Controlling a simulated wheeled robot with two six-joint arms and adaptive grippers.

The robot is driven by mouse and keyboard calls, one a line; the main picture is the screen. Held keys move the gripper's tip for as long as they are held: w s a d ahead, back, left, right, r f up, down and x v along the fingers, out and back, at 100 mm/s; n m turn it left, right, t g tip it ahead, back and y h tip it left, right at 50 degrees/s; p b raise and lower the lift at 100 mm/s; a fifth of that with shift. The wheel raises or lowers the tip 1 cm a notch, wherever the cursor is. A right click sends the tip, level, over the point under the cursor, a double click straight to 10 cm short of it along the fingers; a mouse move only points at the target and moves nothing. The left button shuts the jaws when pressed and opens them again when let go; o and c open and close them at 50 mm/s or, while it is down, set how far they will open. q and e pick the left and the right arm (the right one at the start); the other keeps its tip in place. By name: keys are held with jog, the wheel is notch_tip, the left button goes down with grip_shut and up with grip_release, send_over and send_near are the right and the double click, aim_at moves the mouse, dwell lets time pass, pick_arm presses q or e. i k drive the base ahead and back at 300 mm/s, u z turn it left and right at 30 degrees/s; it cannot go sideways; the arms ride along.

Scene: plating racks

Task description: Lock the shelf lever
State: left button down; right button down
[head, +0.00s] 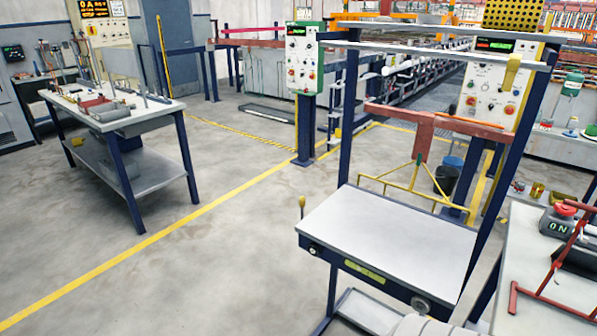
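A shelf (395,240) with a pale grey top and dark blue frame stands right of centre in the head view. A small lever with a yellow knob (302,201) stands upright at its left front corner. A second yellow handle (513,66) hangs at the upper right crossbar of the same frame. I cannot tell from this view which of the two is the shelf lever, or whether either is locked. Neither of my grippers is in view.
A reddish-brown bar (430,121) with a yellow hanging rack (412,186) is behind the shelf top. A workbench (120,115) with tools stands at the left. Another table (530,275) with a red frame is close on the right. The floor left of the shelf is clear.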

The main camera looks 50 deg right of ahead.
aim_at(302, 200)
jog(key=z, duration=0.45)
jog(key=i, duration=0.95)
jog(key=z, duration=1.65)
jog(key=i, duration=0.8)
jog(key=z, duration=0.8)
